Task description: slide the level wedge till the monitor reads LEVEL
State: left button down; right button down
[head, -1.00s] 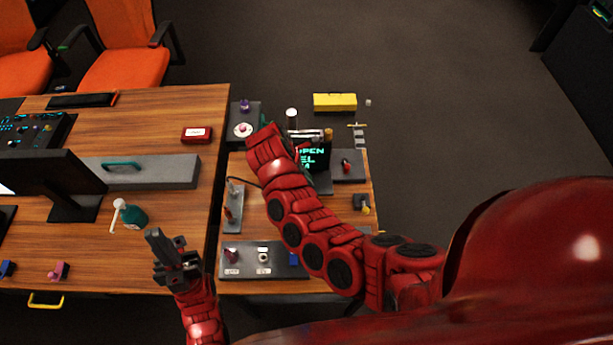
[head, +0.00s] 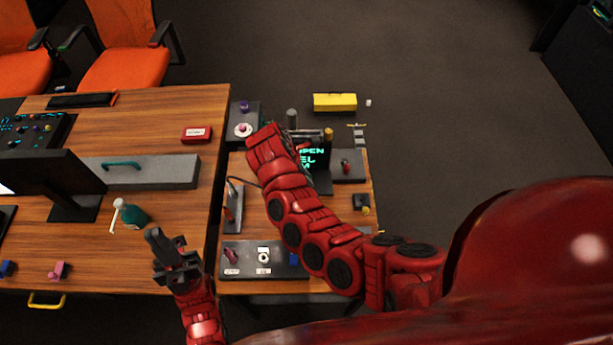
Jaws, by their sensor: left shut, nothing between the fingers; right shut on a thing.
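The monitor (head: 312,161) is a small dark screen with green text on the right-hand table. My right arm covers its left part, and I can read "OPEN", the letters "EL" and a partly hidden last line. I cannot pick out the level wedge; it may be hidden by my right arm. My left gripper (head: 157,240) is shut and empty, above the front right part of the wooden desk, apart from the green bottle.
On the right-hand table, a grey panel with knobs (head: 285,262) lies in front and a box with a red lever (head: 350,165) at right. A yellow case (head: 335,102) lies beyond. Dark floor is open at right.

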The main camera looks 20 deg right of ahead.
dwell(0.3)
jog(key=shift+a+r+p, duration=0.1)
jog(key=shift+r+p, duration=0.2)
jog(key=shift+p, duration=0.6)
jog(key=shift+f, duration=0.15)
jog(key=shift+w+f, duration=0.1)
jog(key=shift+f, duration=0.05)
jog(key=c, duration=0.7)
grip_release()
jog(key=shift+a, duration=0.1)
